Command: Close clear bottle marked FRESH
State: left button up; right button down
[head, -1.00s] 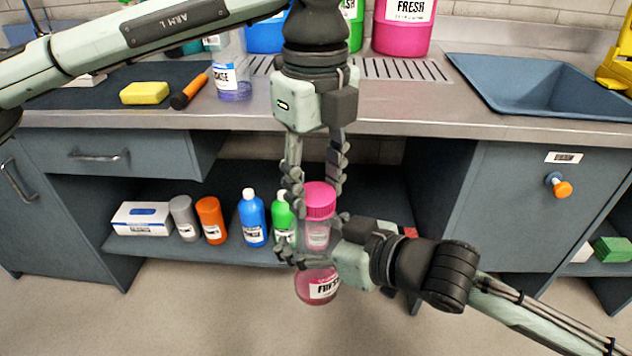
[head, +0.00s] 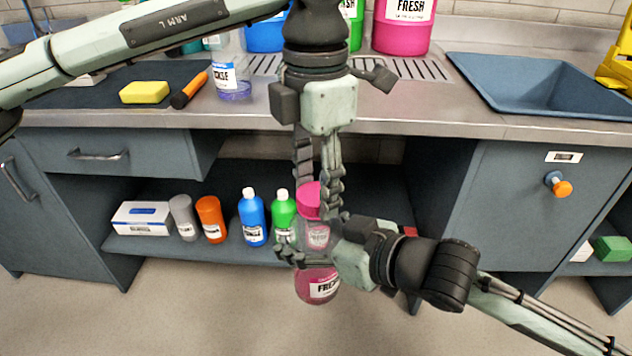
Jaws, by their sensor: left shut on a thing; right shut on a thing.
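The clear bottle (head: 317,287) marked FRESH, with pink liquid in its lower part, stands upright in the air in front of the counter. Its pink cap (head: 309,202) is at the top of the bottle; whether it is fully seated I cannot tell. My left gripper (head: 318,203) points down from above and is shut on the pink cap, one finger partly hiding it. My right gripper (head: 312,255) comes in from the right and is shut on the bottle's middle, hiding part of it.
A low shelf behind holds a blue bottle (head: 253,220), a green bottle (head: 283,212), an orange container (head: 210,220) and a white box (head: 141,218). The counter (head: 420,112) above carries a yellow sponge (head: 145,92), an open clear bottle (head: 233,85) and a large pink container (head: 402,35).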

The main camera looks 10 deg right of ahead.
pick_arm(q)
jog(key=m, duration=2)
jog(key=shift+m, duration=0.3)
jog(key=o, duration=1.4)
jog(key=shift+c, duration=0.2)
notch_tip(320, 180, up, 12)
